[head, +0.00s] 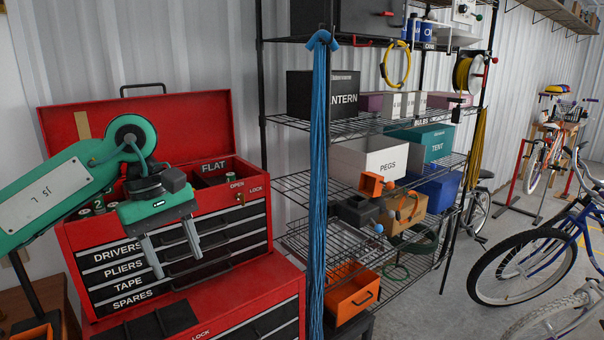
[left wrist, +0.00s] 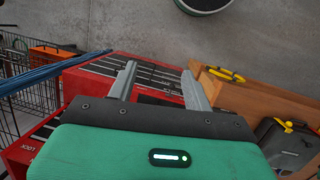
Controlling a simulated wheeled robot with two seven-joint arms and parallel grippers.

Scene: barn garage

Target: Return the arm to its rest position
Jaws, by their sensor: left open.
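My left arm (head: 62,190), teal and marked "J5 L", reaches in from the left in the head view. Its gripper (head: 178,265) is open, with two grey fingers pointing down in front of the drawers of the red tool chest (head: 205,285). Nothing shows between the fingers. In the left wrist view the same gripper (left wrist: 160,70) has its fingers apart and empty, with the red chest (left wrist: 90,68) beyond them. The fingers partly cover the drawer fronts, and I cannot tell how close they are to touching. My right gripper is not in view.
The chest's red lid (head: 185,125) stands open behind the arm. A wire shelf (head: 300,185) with boxes stands to the right, with blue cord (head: 319,200) hanging at its post. An orange bin (head: 350,295) is low down. Bicycles (head: 535,265) stand at far right on concrete floor.

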